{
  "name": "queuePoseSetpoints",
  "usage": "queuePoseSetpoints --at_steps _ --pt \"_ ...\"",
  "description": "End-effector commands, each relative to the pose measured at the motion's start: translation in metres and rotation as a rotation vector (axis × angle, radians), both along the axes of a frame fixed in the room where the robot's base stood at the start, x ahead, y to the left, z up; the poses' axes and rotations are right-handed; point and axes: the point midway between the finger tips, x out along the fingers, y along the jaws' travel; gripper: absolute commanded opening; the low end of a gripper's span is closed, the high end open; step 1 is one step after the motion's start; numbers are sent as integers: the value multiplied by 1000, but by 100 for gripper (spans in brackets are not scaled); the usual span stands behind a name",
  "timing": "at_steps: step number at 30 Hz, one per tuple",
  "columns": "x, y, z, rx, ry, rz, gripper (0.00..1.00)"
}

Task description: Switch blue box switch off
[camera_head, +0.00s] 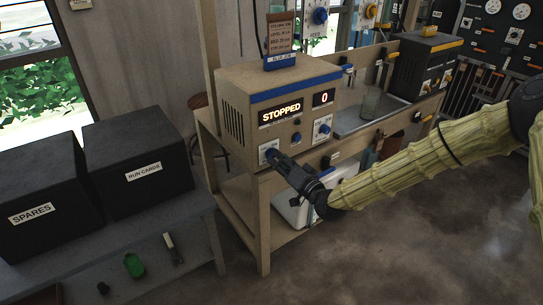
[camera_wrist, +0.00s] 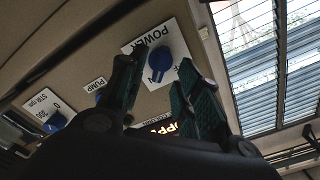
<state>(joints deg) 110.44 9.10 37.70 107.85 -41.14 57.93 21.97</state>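The blue box (camera_head: 240,115) is a tan unit with a blue stripe, standing on a wooden bench. Its display (camera_head: 281,110) reads STOPPED and a smaller one reads 0. The POWER switch, a blue knob on a white plate (camera_wrist: 158,62), shows upside down in the wrist view, just beyond my fingertips. My gripper (camera_head: 281,161) is at the box's lower front left, close to that knob. In the wrist view its two fingers stand apart, open, with the knob between their tips in the picture. Whether they touch it I cannot tell.
A second blue knob (camera_head: 323,129) sits right on the box front; it shows in the wrist view (camera_wrist: 55,121). Black SPARES (camera_head: 37,190) and RUN CARDS (camera_head: 138,160) boxes are at left.

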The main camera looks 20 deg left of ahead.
Motion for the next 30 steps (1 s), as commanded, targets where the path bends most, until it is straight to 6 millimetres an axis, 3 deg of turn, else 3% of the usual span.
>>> queuePoseSetpoints --at_steps 7,25,30 --pt "15 19 -1 -1 -1 0 33" --pt "20 26 0 -1 1 0 33" --pt "20 26 0 -1 1 0 4"
